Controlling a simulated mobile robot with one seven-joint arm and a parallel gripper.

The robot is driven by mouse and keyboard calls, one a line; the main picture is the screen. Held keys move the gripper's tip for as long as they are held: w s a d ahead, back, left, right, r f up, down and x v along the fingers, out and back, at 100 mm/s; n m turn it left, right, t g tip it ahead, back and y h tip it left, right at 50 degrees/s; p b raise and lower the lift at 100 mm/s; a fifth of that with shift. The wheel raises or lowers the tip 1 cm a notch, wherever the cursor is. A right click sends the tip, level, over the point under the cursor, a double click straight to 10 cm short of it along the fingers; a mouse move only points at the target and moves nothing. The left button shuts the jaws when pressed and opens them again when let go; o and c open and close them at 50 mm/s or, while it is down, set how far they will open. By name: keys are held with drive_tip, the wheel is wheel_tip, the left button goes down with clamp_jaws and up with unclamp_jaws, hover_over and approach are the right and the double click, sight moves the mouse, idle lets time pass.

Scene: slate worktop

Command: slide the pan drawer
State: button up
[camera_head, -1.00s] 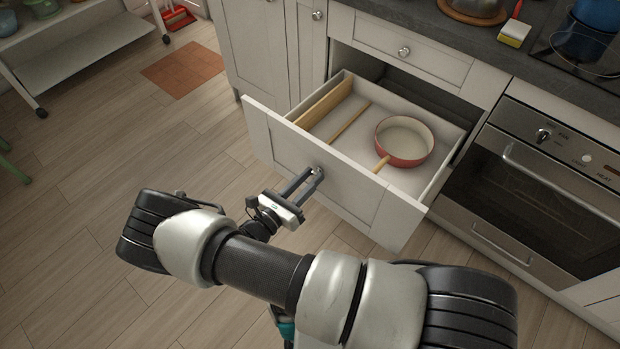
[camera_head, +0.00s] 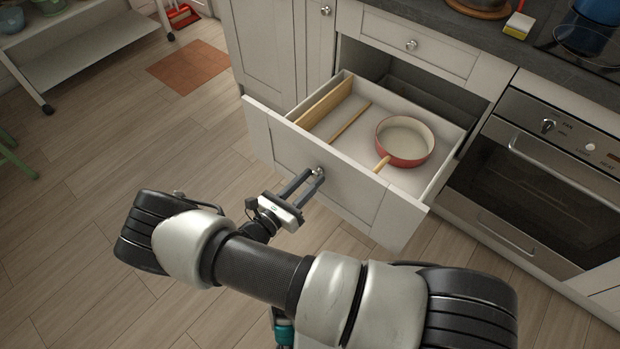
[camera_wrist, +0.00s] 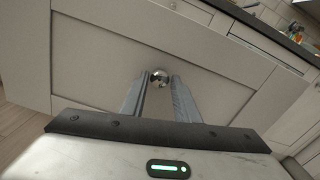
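The pan drawer (camera_head: 285,158) is pulled well out of the light grey cabinet, its front panel facing me. A red pan (camera_head: 404,160) with a wooden handle sits inside at the right. My gripper (camera_head: 310,180) is at the round metal knob on the drawer front. In the wrist view the knob (camera_wrist: 160,77) sits between the tips of my gripper's (camera_wrist: 160,84) two fingers, which are shut on it. The drawer front (camera_wrist: 230,85) fills much of that view.
Wooden dividers (camera_head: 326,102) stand in the drawer's left part. An oven (camera_head: 540,190) is to the right, below the dark worktop (camera_head: 440,22). A white trolley (camera_head: 90,50) stands at the far left.

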drive_tip(key=shift+o, duration=1.3)
drive_tip(key=shift+a, duration=0.1)
drive_tip(key=shift+s, duration=0.1)
drive_tip(key=v, duration=1.7)
drive_tip(key=shift+s+p, duration=0.15)
drive_tip(key=shift+p, duration=0.3)
drive_tip(key=shift+a+r, duration=0.1)
drive_tip(key=shift+r, duration=0.05)
